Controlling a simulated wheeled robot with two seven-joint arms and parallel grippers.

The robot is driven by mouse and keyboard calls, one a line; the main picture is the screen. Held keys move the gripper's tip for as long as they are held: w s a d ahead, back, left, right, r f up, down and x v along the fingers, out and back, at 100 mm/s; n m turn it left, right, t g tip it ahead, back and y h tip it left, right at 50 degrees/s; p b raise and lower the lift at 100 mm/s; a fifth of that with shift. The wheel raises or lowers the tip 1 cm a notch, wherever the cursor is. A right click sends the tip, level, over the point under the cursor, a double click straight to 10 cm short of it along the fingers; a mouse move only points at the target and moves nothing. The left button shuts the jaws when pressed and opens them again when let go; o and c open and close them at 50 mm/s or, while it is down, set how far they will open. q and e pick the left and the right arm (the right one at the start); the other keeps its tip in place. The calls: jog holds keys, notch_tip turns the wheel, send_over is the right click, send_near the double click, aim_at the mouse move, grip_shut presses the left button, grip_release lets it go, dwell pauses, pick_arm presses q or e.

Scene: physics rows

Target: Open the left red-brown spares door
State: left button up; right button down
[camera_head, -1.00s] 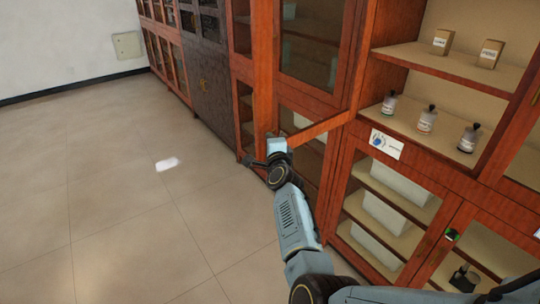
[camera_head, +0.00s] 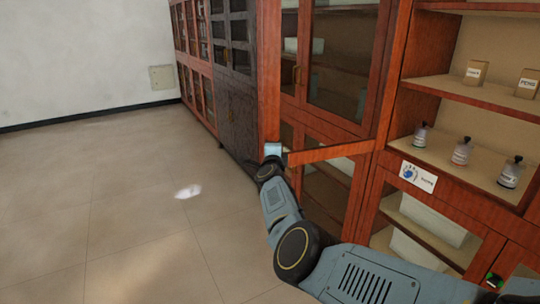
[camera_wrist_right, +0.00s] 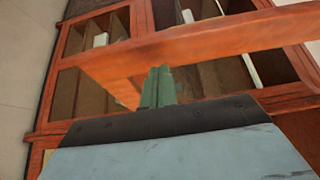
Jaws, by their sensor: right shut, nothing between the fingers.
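The left red-brown spares door (camera_head: 392,80) stands swung out from the cabinet, hinged beside the open shelves. Its glass pane (camera_head: 338,60) shows other cabinets behind, and its bottom rail (camera_head: 335,152) reaches out to the left. My right gripper (camera_head: 271,150) is at the low outer end of this door. In the right wrist view its green fingers (camera_wrist_right: 160,85) are shut and empty, close by the red-brown rail (camera_wrist_right: 200,42); I cannot tell whether they touch it. My left gripper is not in view.
The opened shelves hold small boxes (camera_head: 475,72) and dark-capped bottles (camera_head: 461,152). A label (camera_head: 418,177) is below them. Glass-fronted lower cupboards (camera_head: 425,225) stand beneath. A dark cabinet (camera_head: 236,90) stands farther left. The tiled floor (camera_head: 110,210) on the left is clear.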

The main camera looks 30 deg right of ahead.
jog(key=shift+w, duration=0.25)
dwell(0.4)
